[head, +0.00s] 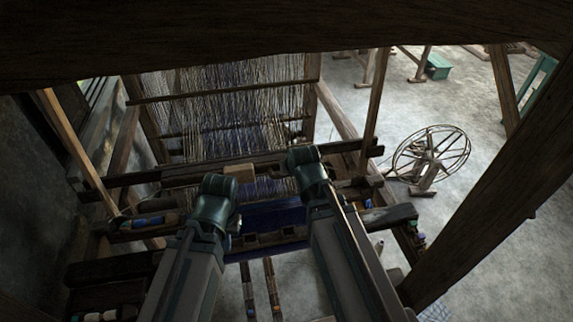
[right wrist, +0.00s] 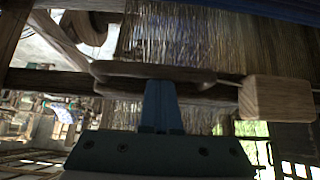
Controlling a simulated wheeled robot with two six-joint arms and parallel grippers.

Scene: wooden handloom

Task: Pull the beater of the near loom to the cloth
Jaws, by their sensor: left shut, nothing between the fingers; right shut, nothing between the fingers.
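The near loom's beater (head: 185,178) is a wooden crossbar in front of the pale warp threads. A lighter wooden block (head: 238,170) sits at its middle. The dark blue cloth (head: 275,216) lies nearer to me. My left gripper (head: 234,221) is shut and empty, left of the cloth; its fingertips are mostly hidden. In the right wrist view my right gripper (right wrist: 161,100) is shut and empty. Its tips overlap a rounded wooden bar (right wrist: 120,70); I cannot tell if they touch. The light block (right wrist: 277,97) is to their right there.
A dark overhead beam (head: 280,40) crosses the top, and a slanted post (head: 490,165) stands at the right. A spinning wheel (head: 430,152) stands on the clear floor to the right. Treadles (head: 258,290) lie below the cloth.

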